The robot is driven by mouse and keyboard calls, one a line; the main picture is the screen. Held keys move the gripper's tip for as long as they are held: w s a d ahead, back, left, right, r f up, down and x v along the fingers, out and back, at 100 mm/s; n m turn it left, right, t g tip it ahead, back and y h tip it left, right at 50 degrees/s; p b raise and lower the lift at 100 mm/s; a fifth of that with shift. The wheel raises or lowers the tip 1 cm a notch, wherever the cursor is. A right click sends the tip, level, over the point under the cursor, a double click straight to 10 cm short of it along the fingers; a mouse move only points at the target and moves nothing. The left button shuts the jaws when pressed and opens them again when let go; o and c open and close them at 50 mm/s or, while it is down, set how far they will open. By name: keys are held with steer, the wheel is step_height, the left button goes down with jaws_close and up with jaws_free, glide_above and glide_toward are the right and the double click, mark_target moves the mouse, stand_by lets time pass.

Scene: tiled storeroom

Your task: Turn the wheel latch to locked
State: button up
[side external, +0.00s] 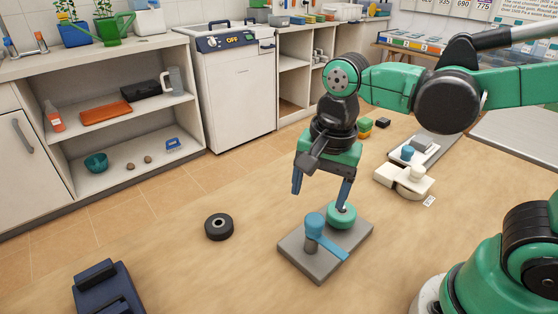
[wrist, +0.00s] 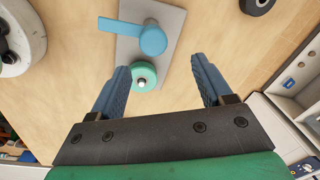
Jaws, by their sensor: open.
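The latch is a grey plate (side external: 300,257) on the wooden table, carrying a green wheel (side external: 346,219) and a blue lever (side external: 329,243) on a post. My gripper (side external: 320,199) is open and points down above the plate. In the side view one fingertip appears at the wheel's hub; contact cannot be told. In the wrist view the green wheel (wrist: 148,83) with its pale hub lies between the fingers, nearer the left one. The blue lever (wrist: 152,40) lies beyond the fingertips, its arm pointing left. I cannot tell whether the latch is locked.
A black ring (side external: 219,227) lies left of the plate, and a dark blue device (side external: 106,289) at the front left. A cream fixture (side external: 402,183) and a grey plate with a blue knob (side external: 408,153) stand at the right. Table around the latch is clear.

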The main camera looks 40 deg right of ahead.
mark_target(314, 219)
steer(key=shift+s+a+f+m+g, duration=0.1)
steer(key=shift+a+m+g, duration=0.15)
steer(key=shift+m, duration=0.3)
steer(key=shift+s+a+m+g, duration=0.15)
steer(key=shift+m+g, duration=0.2)
steer(key=shift+m, duration=0.2)
steer(key=shift+f, duration=2.8)
jaws_close()
